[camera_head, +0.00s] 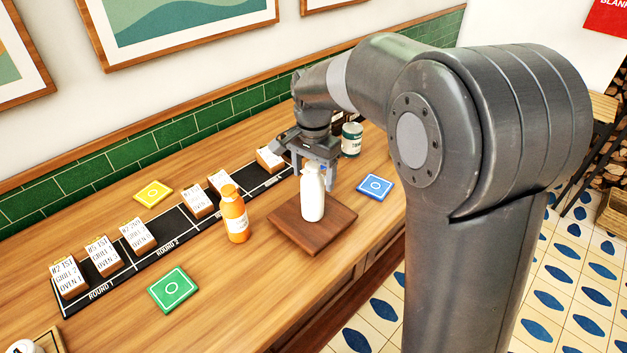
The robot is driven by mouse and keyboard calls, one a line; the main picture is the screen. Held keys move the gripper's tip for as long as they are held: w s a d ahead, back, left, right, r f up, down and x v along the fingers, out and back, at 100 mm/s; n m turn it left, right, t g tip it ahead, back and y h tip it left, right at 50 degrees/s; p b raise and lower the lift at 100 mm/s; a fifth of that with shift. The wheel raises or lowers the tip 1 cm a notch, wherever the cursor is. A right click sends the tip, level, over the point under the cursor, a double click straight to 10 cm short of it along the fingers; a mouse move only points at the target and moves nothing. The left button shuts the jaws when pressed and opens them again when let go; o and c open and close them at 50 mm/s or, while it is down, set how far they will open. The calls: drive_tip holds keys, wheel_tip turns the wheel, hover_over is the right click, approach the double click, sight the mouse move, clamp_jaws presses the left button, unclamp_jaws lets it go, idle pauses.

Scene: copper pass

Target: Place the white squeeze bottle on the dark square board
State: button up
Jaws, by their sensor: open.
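The white squeeze bottle (313,197) stands upright on the dark square board (277,232), near the board's middle. My gripper (316,175) is open and points down at the bottle's top, with its fingers around or beside the upper part. I cannot tell whether the fingers touch the bottle. The bottle's tip is partly hidden by the gripper.
An orange bottle (235,215) stands just left of the board. A labelled can (351,139) is behind my gripper. Blue (375,188), green (174,289) and yellow (153,194) square tiles lie around. A black strip (110,287) holds several ticket blocks.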

wheel_tip(320, 180, up, 9)
drive_tip(key=shift+r, duration=0.25)
drive_tip(key=shift+s+d+r, duration=0.1)
drive_tip(key=shift+s+d, duration=0.05)
drive_tip(key=shift+d, duration=0.05)
drive_tip(key=s+d+r+n+t, duration=0.3)
drive_tip(key=s+d, duration=0.6)
drive_tip(key=s, duration=0.3)
drive_tip(key=s+d+f+n+t, duration=0.1)
drive_tip(key=s+d+f+n, duration=0.1)
drive_tip(key=s, duration=0.4)
drive_tip(key=s+d+f+n+t, duration=0.1)
drive_tip(key=s+d+f+n, duration=0.1)
drive_tip(key=s, duration=0.4)
drive_tip(key=shift+d+f+t, duration=0.3)
drive_tip(key=shift+d+f, duration=0.3)
drive_tip(key=shift+f, duration=0.15)
